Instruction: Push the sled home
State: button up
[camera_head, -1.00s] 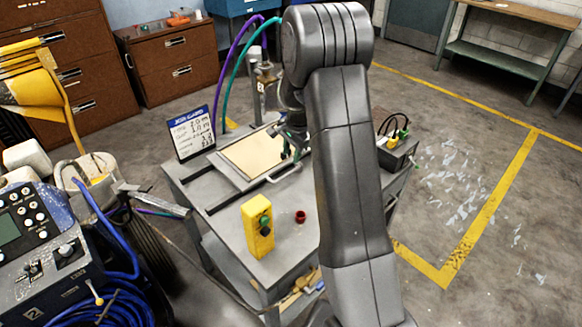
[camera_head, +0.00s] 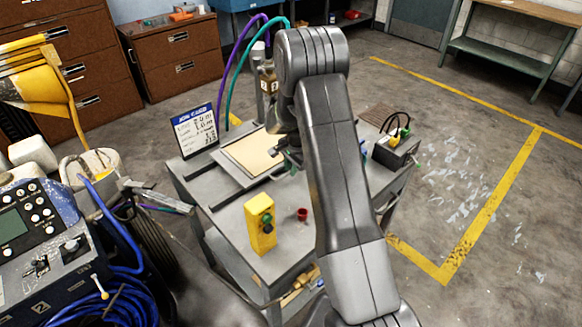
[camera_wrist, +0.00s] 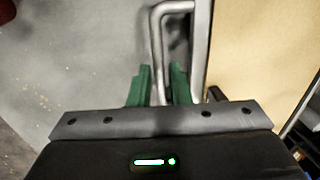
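The sled (camera_head: 226,167) is a flat metal tray with a tan board (camera_head: 252,151), lying on rails on the grey cart top. Its tan surface also shows on the right in the wrist view (camera_wrist: 255,60). The sled's bent metal handle (camera_wrist: 157,45) stands out from its edge. My gripper (camera_wrist: 160,72) has green fingers on either side of the handle bar. The fingers are close to the bar, but I cannot tell whether they press on it. In the head view my arm hides the handle and most of my gripper (camera_head: 288,158).
A yellow button box (camera_head: 260,226) and a small red cup (camera_head: 302,214) stand on the cart's near part. A blue control panel (camera_head: 40,240) is at left.

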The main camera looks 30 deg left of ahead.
grip_shut()
jog(key=s+a+b, duration=0.1)
jog(key=s, duration=0.2)
jog(key=s+a+b, duration=0.1)
jog(key=s, duration=0.3)
jog(key=s+a+b, duration=0.1)
jog(key=s, duration=0.3)
jog(key=shift+s+a, duration=0.15)
jog(key=shift+s, duration=0.1)
jog(key=shift+o, duration=2.1)
grip_release()
jog(key=shift+s, duration=0.2)
jog(key=shift+w, duration=0.1)
notch_tip(320, 180, up, 14)
jog(key=d+b, duration=0.1)
jog(key=d, duration=0.1)
jog(key=shift+s+d+f+b, duration=0.2)
jog(key=shift+s+b, duration=0.15)
jog(key=shift+b, duration=0.05)
jog(key=shift+f, duration=0.1)
